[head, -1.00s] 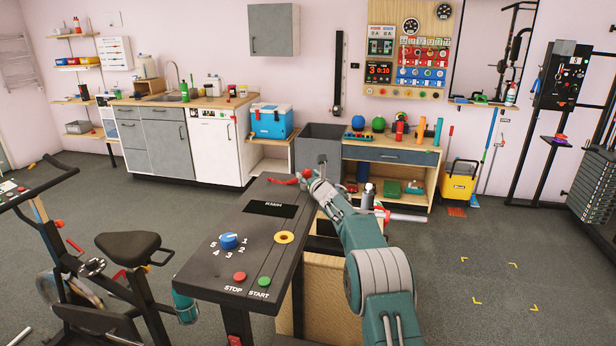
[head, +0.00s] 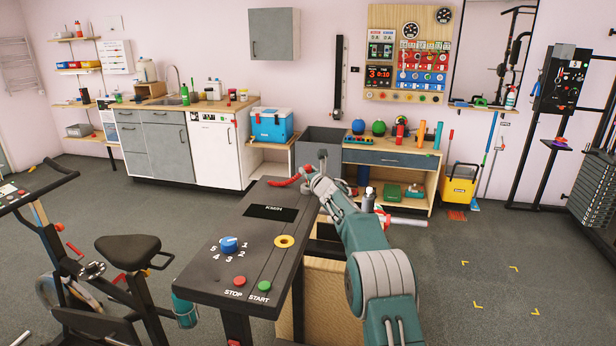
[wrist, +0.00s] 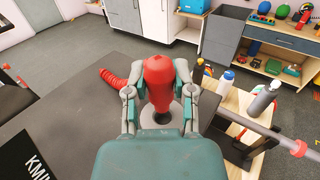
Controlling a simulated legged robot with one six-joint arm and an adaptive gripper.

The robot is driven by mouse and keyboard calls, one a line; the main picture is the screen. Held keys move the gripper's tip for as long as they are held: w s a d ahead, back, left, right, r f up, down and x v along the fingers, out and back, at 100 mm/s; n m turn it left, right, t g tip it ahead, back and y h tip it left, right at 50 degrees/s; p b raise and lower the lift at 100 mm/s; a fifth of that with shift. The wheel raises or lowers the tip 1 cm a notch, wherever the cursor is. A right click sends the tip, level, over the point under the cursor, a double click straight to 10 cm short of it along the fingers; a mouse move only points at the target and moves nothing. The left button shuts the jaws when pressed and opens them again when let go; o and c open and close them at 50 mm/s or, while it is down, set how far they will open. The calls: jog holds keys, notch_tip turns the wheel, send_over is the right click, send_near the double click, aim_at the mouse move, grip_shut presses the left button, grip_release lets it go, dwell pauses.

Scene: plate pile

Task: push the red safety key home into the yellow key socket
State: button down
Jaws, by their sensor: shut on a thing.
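The red safety key (wrist: 158,82) is upright in the wrist view, between the two fingers of my gripper (wrist: 160,92), which is shut on it. A grey round piece shows below the key; I cannot tell whether the key touches it. A red coiled cord (wrist: 115,85) lies left of the key. In the head view my gripper (head: 311,174) is at the far right corner of the dark console, with the cord (head: 284,183) beside it. The yellow key socket (head: 284,241) is a ring on the console's near right part, well apart from my gripper, and looks unobstructed.
The dark console (head: 215,270) also carries a blue dial (head: 229,241), a red stop button (head: 239,280) and a green start button (head: 264,286). An exercise bike (head: 128,250) stands to the left. A bottle (head: 368,198) stands right of my arm.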

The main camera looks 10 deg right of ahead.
jog(key=shift+r, duration=1.05)
jog(key=shift+s, duration=0.1)
jog(key=shift+s+a+r, duration=0.1)
jog(key=shift+s+a, duration=0.1)
jog(key=s+a+r+n+g+y, duration=0.1)
jog(key=s+a+n+g+y, duration=0.1)
jog(key=s, duration=1)
jog(key=s+a+r+n+g+y, duration=0.2)
jog(key=s+a+n+y, duration=0.2)
jog(key=s, duration=0.8)
jog(key=a+y, duration=0.2)
jog(key=a, duration=0.1)
jog(key=shift+a+r, duration=0.2)
jog(key=shift+a, duration=0.15)
jog(key=shift+s, duration=0.1)
jog(key=shift+f, duration=3.5)
jog(key=shift+f, duration=0.15)
